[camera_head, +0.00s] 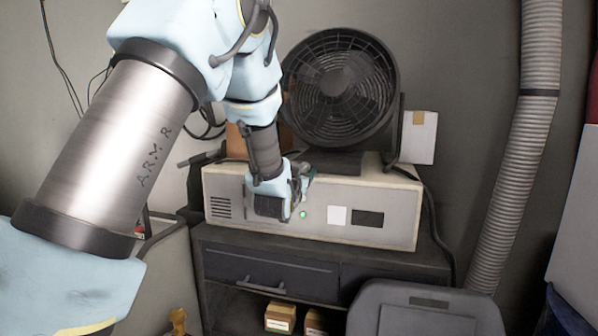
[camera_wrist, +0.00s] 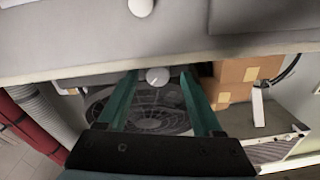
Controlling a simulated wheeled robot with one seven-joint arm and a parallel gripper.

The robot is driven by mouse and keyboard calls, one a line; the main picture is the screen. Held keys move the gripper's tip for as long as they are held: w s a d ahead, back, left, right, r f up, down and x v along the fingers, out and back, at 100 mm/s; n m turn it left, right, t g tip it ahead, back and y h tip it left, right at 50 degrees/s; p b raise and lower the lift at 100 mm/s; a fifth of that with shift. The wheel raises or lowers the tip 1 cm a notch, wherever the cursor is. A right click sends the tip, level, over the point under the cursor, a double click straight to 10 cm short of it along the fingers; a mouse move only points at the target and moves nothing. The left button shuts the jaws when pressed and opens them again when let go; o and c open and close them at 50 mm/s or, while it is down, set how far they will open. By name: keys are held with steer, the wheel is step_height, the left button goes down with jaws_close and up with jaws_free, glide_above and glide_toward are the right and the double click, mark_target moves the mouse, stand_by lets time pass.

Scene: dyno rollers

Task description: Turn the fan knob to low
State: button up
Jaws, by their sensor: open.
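The black round fan (camera_head: 340,88) stands on a cream control box in the head view. Its grille (camera_wrist: 150,112) shows in the wrist view beyond my fingers. A pale round knob (camera_wrist: 157,76) with a small mark appears between my fingertips in the wrist view, beside the grille's edge; I cannot tell whether they touch it. My gripper (camera_head: 301,186) is at the box's front and top edge, just below the fan. In the wrist view my gripper (camera_wrist: 159,73) has its two teal fingers wide apart. In the head view my wrist hides the knob.
The cream box (camera_head: 390,205) has a green light (camera_head: 303,214) and stands on a dark cabinet (camera_head: 260,268). Cardboard boxes (camera_wrist: 245,75) and a second round knob (camera_wrist: 140,7) show in the wrist view. A ribbed duct (camera_head: 515,150) and a grey chair back (camera_head: 425,312) stand right.

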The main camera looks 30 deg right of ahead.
steer(key=b+v, duration=0.4)
steer(key=v, duration=0.6)
steer(key=shift+s+a, duration=0.25)
steer(key=shift+a, duration=0.05)
steer(key=w+a+f+n+g+y, duration=0.2)
steer(key=a+f+y, duration=0.3)
steer(key=a, duration=0.4)
steer(key=w+a+f+n+g+y, duration=0.2)
steer(key=a+f, duration=0.4)
steer(key=a, duration=0.2)
steer(key=s+a+f+n+g+y, duration=0.2)
steer(key=s+a+f+g, duration=0.2)
steer(key=s+a, duration=0.3)
steer(key=s+a+f+n+g+y, duration=0.2)
steer(key=s+a, duration=0.5)
steer(key=a, duration=0.5)
step_height(320, 180, down, 2)
steer(key=shift+s+a+f+n+g+y, duration=0.1)
steer(key=shift+s+a+n+g+y, duration=0.4)
steer(key=shift+g, duration=0.6)
steer(key=shift+w+d, duration=0.1)
